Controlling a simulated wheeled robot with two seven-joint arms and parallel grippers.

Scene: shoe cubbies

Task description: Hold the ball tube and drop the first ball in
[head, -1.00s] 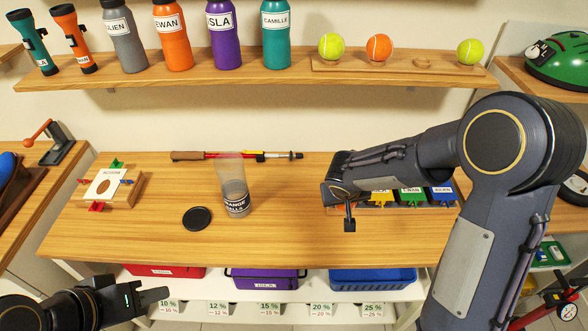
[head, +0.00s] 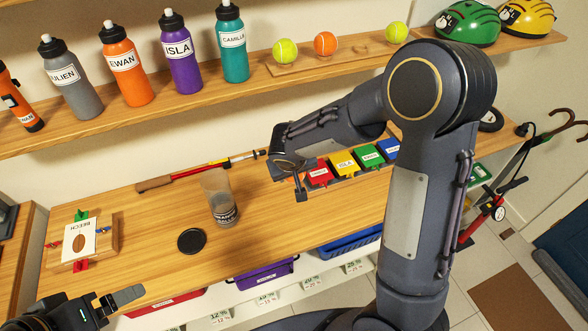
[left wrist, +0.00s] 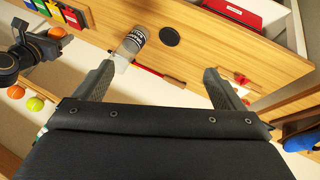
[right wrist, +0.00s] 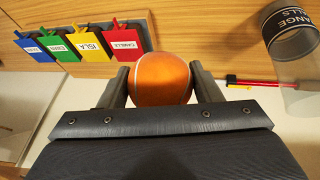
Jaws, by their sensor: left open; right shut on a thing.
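The clear ball tube (head: 220,200) with a dark "ORANGE BALLS" label stands upright on the wooden bench; it also shows in the left wrist view (left wrist: 131,46) and at the right edge of the right wrist view (right wrist: 296,66). Its round black lid (head: 191,241) lies beside it. My right gripper (right wrist: 160,72) is shut on an orange ball (right wrist: 160,85), right of the tube in the head view, apart from it. In the head view the ball is mostly hidden by the right gripper (head: 300,184). My left gripper (head: 118,299) is open and empty, left of and nearer than the tube.
Coloured name-tagged boxes (head: 343,164) stand behind my right gripper. A long red-and-black pole (head: 200,172) lies behind the tube. A wooden block with a "BEECH" card (head: 80,240) is at the left. The shelf above holds bottles and balls (head: 325,43).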

